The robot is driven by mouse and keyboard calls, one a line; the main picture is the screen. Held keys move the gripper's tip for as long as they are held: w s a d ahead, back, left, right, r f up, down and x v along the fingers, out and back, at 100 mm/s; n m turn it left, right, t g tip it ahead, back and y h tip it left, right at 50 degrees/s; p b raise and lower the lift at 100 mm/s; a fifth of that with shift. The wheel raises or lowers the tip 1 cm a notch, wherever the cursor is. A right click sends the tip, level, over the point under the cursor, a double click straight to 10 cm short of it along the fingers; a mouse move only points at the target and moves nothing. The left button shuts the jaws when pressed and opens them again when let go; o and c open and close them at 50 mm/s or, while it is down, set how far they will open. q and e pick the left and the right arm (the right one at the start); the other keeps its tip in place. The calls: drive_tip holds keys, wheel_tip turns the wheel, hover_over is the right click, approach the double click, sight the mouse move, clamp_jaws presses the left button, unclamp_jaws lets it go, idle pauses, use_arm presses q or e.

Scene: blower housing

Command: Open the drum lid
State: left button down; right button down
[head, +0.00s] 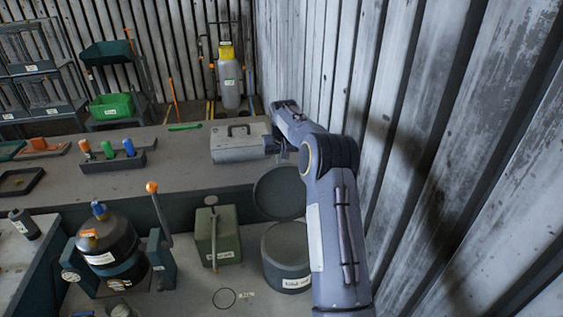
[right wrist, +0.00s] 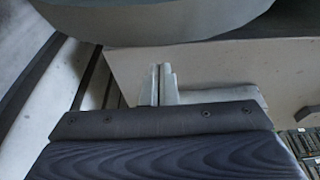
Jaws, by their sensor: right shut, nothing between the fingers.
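The drum (head: 287,258) is a squat grey cylinder with a label on its front, on the lower surface right of centre in the head view. A round dark lid (head: 278,193) stands tilted up behind it, against the edge of the higher bench. In the right wrist view my right gripper (right wrist: 162,85) is shut and empty, below a large rounded grey form (right wrist: 150,22) that I cannot identify for certain. My left gripper is out of view.
The grey handled case (head: 240,143) sits on the higher bench (head: 185,185). A green canister (head: 217,238) stands left of the drum, then a dark round vessel (head: 106,250) and an orange-knobbed lever (head: 158,205). A corrugated wall (head: 430,150) closes the right side.

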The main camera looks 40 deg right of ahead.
drive_tip(key=shift+s+a+r, duration=0.1)
drive_tip(key=shift+s+a, duration=0.25)
drive_tip(key=shift+s, duration=0.2)
drive_tip(key=shift+s+a, duration=0.3)
drive_tip(key=shift+s, duration=0.25)
